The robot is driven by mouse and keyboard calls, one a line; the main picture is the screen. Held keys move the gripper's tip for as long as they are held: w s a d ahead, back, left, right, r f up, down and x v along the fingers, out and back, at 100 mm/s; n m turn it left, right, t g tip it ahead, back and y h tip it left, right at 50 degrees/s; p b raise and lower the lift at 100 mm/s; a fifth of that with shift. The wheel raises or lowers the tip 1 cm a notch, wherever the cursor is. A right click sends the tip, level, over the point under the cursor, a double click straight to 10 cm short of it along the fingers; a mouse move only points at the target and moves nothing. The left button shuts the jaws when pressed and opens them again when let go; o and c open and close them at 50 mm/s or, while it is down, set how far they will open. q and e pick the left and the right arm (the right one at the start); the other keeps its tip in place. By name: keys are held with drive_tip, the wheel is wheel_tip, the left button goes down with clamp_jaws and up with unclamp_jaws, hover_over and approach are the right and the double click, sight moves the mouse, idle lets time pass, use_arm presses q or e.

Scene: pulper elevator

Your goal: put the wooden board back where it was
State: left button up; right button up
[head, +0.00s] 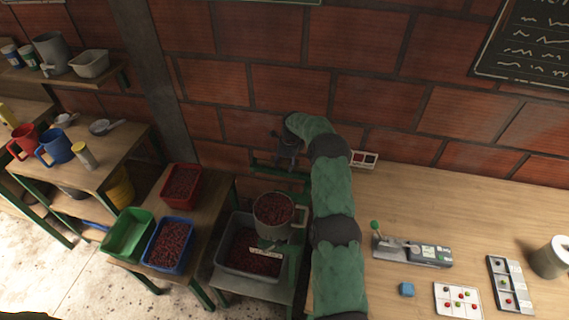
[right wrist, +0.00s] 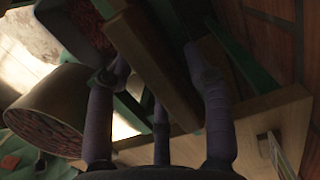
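My right arm reaches up the head view to the wall, and its right gripper (head: 287,148) is near the wall behind the metal pot of red cherries. In the right wrist view, a brown wooden plank, apparently the wooden board (right wrist: 152,65), runs between the spread fingers of this gripper (right wrist: 158,75). The left finger is close to the plank's edge, and a narrow gap seems to show at the right finger. The fingers look open; firm contact cannot be made out. I cannot pick out the board in the head view. My left gripper is not in view.
The cherry pot (head: 273,212) stands over a grey crate (head: 224,262) beside my arm. Red (head: 181,187), blue (head: 168,246) and green (head: 128,235) crates are left.

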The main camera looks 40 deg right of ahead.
wheel_tip(320, 180, up, 12)
drive_tip(key=s+d+p, duration=0.1)
drive_tip(key=shift+s+p, duration=0.2)
drive_tip(key=shift+p, duration=0.15)
idle(0.4)
